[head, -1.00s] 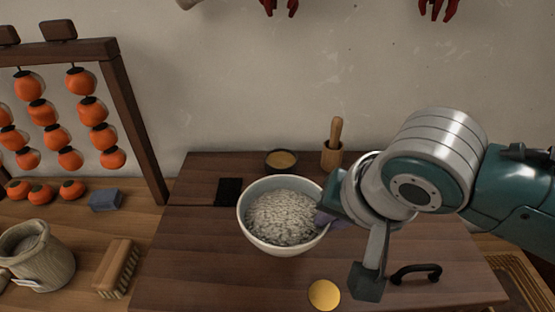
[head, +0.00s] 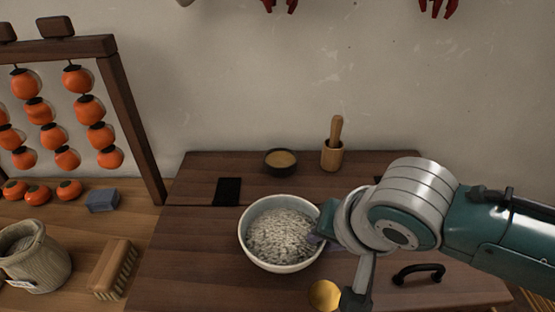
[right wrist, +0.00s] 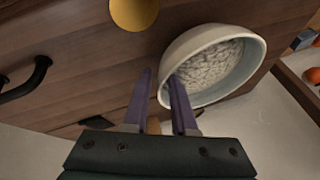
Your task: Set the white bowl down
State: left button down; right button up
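The white bowl (head: 258,255), filled with pale grains, is upright over the front part of the dark wooden table top (head: 190,260). My right gripper (head: 318,238) is at the bowl's right side, its fingers partly hidden by the wrist in the head view. In the right wrist view the purple fingers (right wrist: 161,75) are on either side of the wall of the bowl (right wrist: 200,42), shut on it. The bowl is close to the table top, but I cannot tell whether its base touches it. My left gripper is not in view.
A small dark bowl (head: 281,161) and a mortar with pestle (head: 332,153) stand behind. A black patch (head: 228,191) lies back left. A yellow disc (head: 323,295) is close in front. A black handle (head: 418,273) is at right. A brush (head: 113,268) is left.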

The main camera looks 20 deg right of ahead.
jog(key=shift+o, duration=0.8)
jog(key=shift+r, duration=0.3)
jog(key=p+v, duration=0.3)
jog(key=v, duration=0.8)
jog(key=s+d+r+n+g, duration=0.1)
jog(key=s+d+n+g, duration=0.1)
jog(key=s+n, duration=0.7)
jog(key=s, duration=0.4)
jog(key=shift+s+d+r, duration=0.2)
jog(key=shift+s+r, duration=0.15)
